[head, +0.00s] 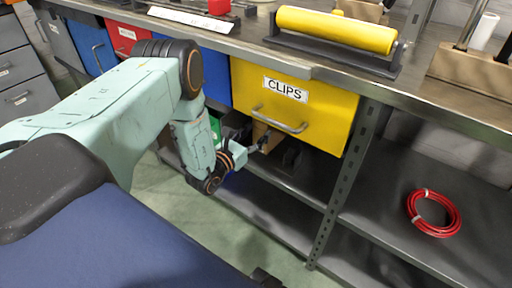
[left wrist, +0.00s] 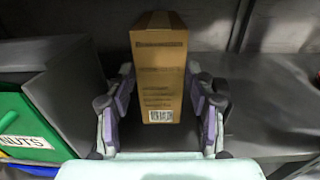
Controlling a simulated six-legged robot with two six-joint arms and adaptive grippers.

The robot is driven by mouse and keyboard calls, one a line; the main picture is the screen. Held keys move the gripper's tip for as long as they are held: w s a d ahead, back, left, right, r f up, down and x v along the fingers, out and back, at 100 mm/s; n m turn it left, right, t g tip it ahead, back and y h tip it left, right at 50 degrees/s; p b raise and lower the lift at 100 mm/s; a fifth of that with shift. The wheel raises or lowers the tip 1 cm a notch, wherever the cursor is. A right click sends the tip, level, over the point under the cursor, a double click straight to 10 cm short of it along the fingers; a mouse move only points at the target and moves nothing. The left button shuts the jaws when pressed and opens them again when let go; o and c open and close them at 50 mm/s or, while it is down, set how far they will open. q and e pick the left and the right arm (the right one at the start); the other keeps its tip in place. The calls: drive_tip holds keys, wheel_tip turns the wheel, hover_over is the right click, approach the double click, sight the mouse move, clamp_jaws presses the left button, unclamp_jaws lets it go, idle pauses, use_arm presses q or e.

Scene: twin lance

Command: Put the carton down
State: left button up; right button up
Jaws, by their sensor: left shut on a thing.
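The carton is a tall brown box (left wrist: 158,65) with printed lines and a barcode, upright in the middle of the left wrist view. My left gripper (left wrist: 161,88) has its fingers on both sides of the carton and is shut on it. In the head view the left gripper (head: 257,143) is under the yellow CLIPS drawer, over the grey shelf (head: 305,178). Only a small part of the carton (head: 267,135) shows there. Whether its base touches the shelf cannot be told. My right gripper is not in view.
The yellow CLIPS drawer (head: 310,108) hangs just above the gripper. A green bin marked NUTS (left wrist: 25,128) stands left of the carton. The shelf right of the carton (left wrist: 270,100) is bare. A red cable coil (head: 434,212) lies beyond the upright post (head: 343,190).

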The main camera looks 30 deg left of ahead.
use_arm(q)
drive_tip(key=f, duration=0.1)
drive_tip(key=f+b, duration=0.1)
drive_tip(key=f, duration=0.1)
drive_tip(key=f+b, duration=0.1)
drive_tip(key=shift+w+f, duration=0.15)
drive_tip(key=shift+w, duration=0.1)
drive_tip(key=o, duration=1.5)
drive_tip(key=s+p, duration=0.1)
drive_tip(key=s, duration=0.3)
drive_tip(key=s+p, duration=0.1)
drive_tip(key=s, duration=0.3)
drive_tip(key=s+p, duration=0.1)
drive_tip(key=s, duration=0.3)
drive_tip(key=shift+a, duration=0.4)
